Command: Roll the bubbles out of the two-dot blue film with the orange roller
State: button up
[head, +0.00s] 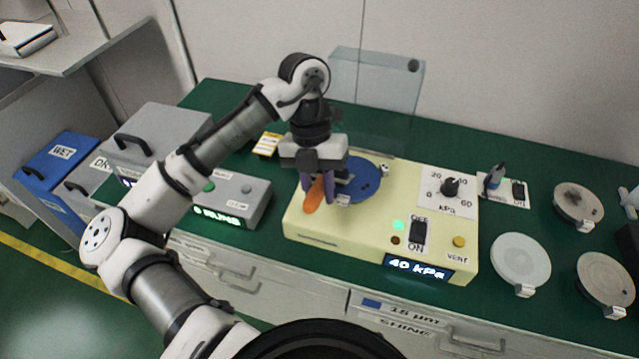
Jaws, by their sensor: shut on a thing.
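My gripper (318,190) points down over the left part of the cream vacuum box (330,232). It is shut on the orange roller (314,196), which is partly hidden by the fingers. The round blue film (367,183) lies on the box just right of and behind the gripper. The gripper and roller cover its left edge. I cannot make out its dots or any bubbles. I cannot tell whether the roller touches the film.
The box has a knob (450,187), an ON/OFF switch (417,233), a yellow VENT button (459,241) and a display (431,268) reading 40 kPa. Pale discs (520,262) lie at right. A grey device (226,200) stands at left. A clear panel (376,82) stands behind.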

jog(key=shift+r, duration=0.15)
notch_tip(320, 180, up, 8)
jog(key=p, duration=0.7)
jog(key=shift+p, duration=0.35)
